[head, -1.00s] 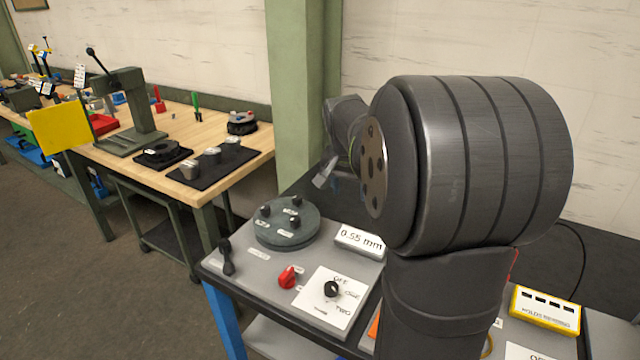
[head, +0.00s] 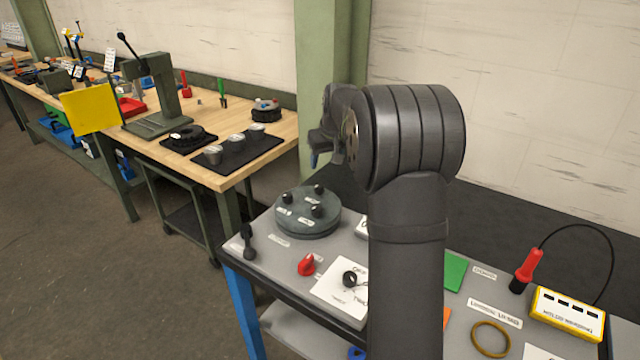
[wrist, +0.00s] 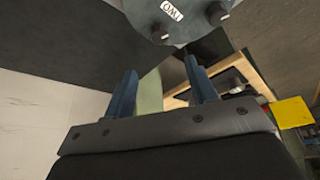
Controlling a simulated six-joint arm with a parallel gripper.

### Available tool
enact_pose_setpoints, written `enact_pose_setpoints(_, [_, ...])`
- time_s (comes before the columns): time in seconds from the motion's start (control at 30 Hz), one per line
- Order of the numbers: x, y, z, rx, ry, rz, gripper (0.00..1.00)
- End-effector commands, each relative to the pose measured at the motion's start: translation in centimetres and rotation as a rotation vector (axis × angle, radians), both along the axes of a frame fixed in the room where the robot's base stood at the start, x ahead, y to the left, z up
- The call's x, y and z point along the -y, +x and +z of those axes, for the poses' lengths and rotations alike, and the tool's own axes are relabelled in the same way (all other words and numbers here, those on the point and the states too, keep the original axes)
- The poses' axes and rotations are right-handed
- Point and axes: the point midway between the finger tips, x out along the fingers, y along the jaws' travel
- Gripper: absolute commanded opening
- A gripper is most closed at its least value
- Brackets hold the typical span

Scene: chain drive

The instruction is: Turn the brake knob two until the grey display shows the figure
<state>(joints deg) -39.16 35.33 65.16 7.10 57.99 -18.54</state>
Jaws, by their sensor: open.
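The round grey brake disc (head: 300,224) lies on the grey bench with three black knobs on top, one of them the front knob (head: 316,211). In the wrist view a label reading TWO (wrist: 171,10) sits on the disc beside a dark knob (wrist: 217,13); which knob it names is unclear. The grey display (head: 362,229) is almost wholly hidden behind my arm, its figure unreadable. My gripper (wrist: 160,78) is open and empty, its two blue fingers apart. In the head view it is above and behind the disc, not touching it.
A red knob (head: 306,265) and a black selector knob (head: 349,279) on a white card (head: 340,298) are in front of the disc. A black lever (head: 247,242) stands left. A yellow box (head: 567,314) and a yellow-brown ring (head: 491,339) are at right.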

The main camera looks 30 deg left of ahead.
Motion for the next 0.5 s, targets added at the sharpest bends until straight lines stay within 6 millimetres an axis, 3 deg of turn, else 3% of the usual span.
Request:
enact_pose_setpoints(0.3, [-2.2,1.5,-6.7,-0.003,-0.002,-0.001,0.52])
enact_pose_setpoints(0.5, [-3.2,2.2,-9.6,-0.002,0.0,-0.001,0.52])
